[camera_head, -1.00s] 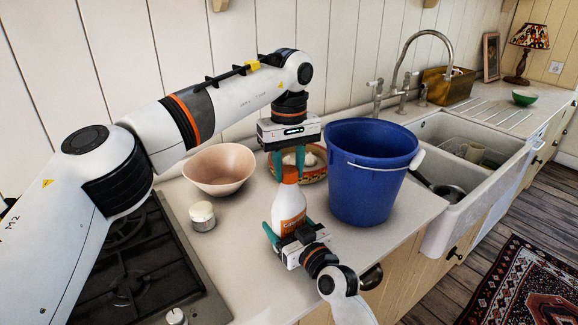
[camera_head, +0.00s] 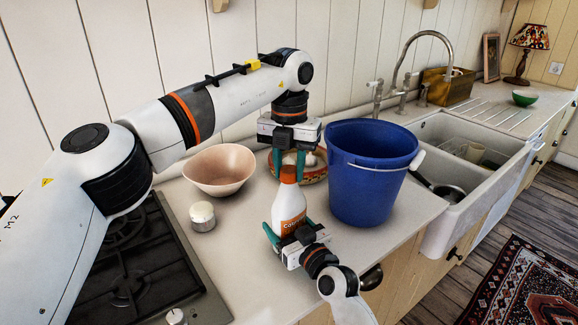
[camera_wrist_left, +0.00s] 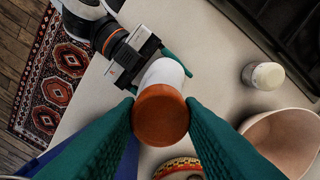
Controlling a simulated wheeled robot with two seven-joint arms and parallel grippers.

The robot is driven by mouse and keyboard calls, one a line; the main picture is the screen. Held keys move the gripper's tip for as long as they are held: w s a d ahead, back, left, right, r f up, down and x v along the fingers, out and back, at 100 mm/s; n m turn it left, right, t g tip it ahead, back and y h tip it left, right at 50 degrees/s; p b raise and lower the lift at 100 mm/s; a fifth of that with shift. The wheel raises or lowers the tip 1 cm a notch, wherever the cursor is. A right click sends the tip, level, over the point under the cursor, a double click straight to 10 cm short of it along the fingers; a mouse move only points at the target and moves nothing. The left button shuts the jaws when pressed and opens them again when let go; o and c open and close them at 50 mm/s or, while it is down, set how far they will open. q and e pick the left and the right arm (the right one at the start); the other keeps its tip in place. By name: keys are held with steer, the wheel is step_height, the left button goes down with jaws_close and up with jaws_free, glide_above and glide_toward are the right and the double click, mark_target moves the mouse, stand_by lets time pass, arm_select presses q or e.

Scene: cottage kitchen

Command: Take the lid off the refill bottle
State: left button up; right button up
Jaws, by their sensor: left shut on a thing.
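The refill bottle (camera_head: 289,207) is white with an orange label and stands upright on the counter. Its orange-brown lid (camera_head: 288,174) sits on the neck; the lid (camera_wrist_left: 160,116) also shows from above in the left wrist view. My left gripper (camera_head: 288,165) points down from above, shut on the lid with a teal finger on each side. My right gripper (camera_head: 290,232) comes in from the front, low on the bottle, its teal fingers on either side of the body and seemingly closed against it. The finger contacts are partly hidden.
A blue bucket (camera_head: 369,190) stands close to the right of the bottle. A pink bowl (camera_head: 219,171) and a small white-lidded jar (camera_head: 202,216) are to the left. A patterned bowl (camera_head: 315,174) is behind. The hob (camera_head: 150,275) lies at the front left.

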arm_select(q)
steer(key=n, duration=0.9)
steer(key=shift+n, duration=0.3)
steer(key=n, duration=0.4)
steer(key=shift+n, duration=0.4)
steer(key=n, duration=0.5)
steer(key=shift+r+n, duration=0.1)
steer(key=shift+n, duration=0.3)
steer(key=shift+r, duration=0.15)
steer(key=shift+r, duration=0.95)
